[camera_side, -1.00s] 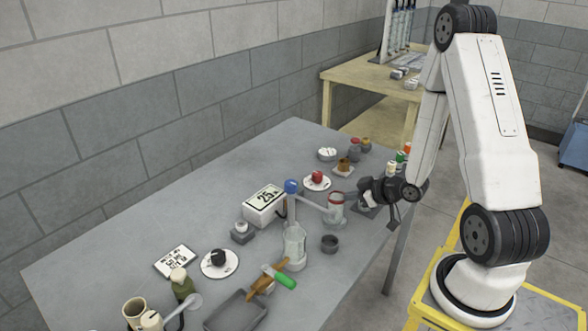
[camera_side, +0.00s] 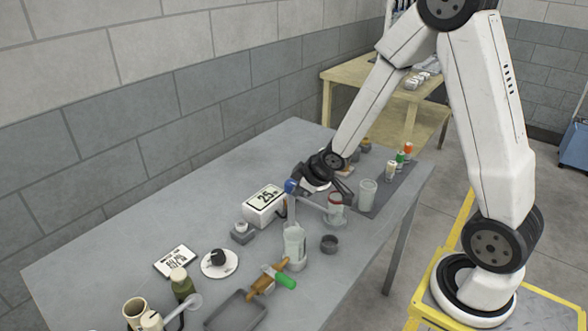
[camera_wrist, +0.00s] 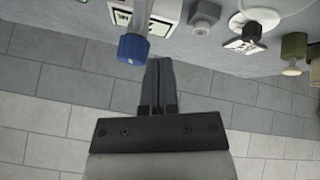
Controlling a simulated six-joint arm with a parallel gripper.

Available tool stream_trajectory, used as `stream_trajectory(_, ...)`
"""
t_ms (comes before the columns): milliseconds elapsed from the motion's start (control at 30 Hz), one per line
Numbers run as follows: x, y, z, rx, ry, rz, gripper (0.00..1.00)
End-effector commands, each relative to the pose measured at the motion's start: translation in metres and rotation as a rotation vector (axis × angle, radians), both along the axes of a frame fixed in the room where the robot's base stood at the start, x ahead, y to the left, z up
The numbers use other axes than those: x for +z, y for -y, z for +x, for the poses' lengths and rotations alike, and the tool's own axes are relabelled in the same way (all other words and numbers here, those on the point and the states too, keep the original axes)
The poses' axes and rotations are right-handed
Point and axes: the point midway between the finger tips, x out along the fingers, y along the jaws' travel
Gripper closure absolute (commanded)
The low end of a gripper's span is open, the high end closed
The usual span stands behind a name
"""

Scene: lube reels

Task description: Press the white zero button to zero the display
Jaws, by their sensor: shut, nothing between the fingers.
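The white zero button (camera_side: 241,227) sits on a small grey box beside the display. In the wrist view it is a pale knob (camera_wrist: 200,28) on a grey block at the top, right of the display. The white display box (camera_side: 264,205) reads about 25; its edge shows in the wrist view (camera_wrist: 123,17). My gripper (camera_side: 298,190) is shut and empty, low over the table behind the blue-knobbed lever and right of the display. In the wrist view my closed fingertips (camera_wrist: 158,62) point up and are clear of the button.
The blue knob (camera_wrist: 133,48) on a pale arm is close left of my fingers; it also shows in the side view (camera_side: 291,186). The table's left back is clear.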

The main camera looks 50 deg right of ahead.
Motion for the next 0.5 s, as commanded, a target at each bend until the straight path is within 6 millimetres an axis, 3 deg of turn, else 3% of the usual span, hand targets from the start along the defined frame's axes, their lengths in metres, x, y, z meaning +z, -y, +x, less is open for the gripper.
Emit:
stream_trajectory(100,0.003,-0.025,0.031,0.124,0.024,-0.047,1.0)
stream_trajectory(300,0.002,-0.054,0.08,0.329,0.106,-0.129,1.0)
stream_trajectory(500,-0.001,-0.075,0.109,0.464,0.167,-0.183,1.0)
